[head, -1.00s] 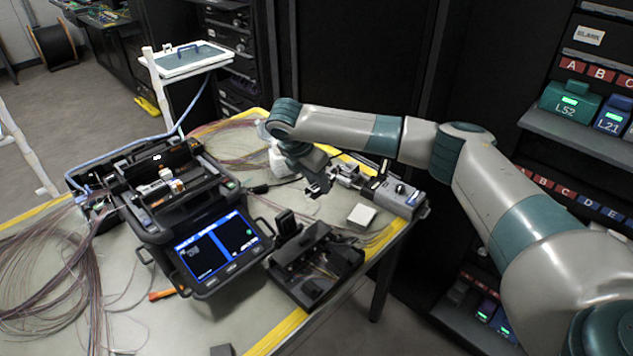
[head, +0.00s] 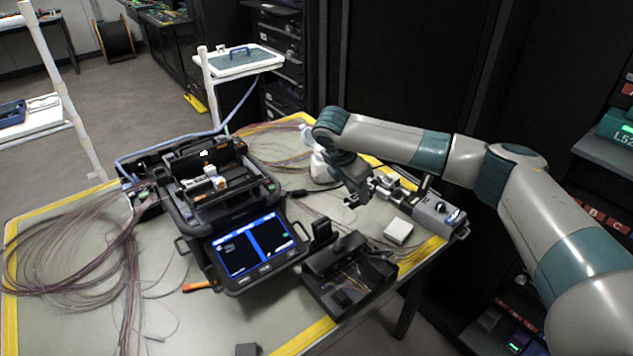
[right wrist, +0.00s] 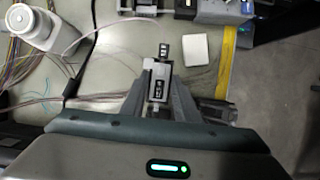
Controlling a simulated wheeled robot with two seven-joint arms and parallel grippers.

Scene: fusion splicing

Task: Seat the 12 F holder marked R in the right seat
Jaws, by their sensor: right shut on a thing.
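My right gripper (head: 352,202) hangs over the table to the right of the splicer (head: 222,195). In the right wrist view its fingers (right wrist: 160,92) are shut on a small dark and grey holder (right wrist: 158,80) with white marks, too small to read. The gripper and holder are apart from the splicer. The splicer's screen (head: 254,245) is lit blue. Its working area (head: 212,183), with white and orange parts, lies behind the screen; the right seat cannot be made out at this size. My left gripper is out of view.
A grey tool (head: 438,214) and a white box (head: 398,231) stand at the table's right edge. A black fixture (head: 350,270) sits right of the screen. A white bottle (head: 320,166) stands behind the gripper. Loose fibres (head: 75,240) cover the left side.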

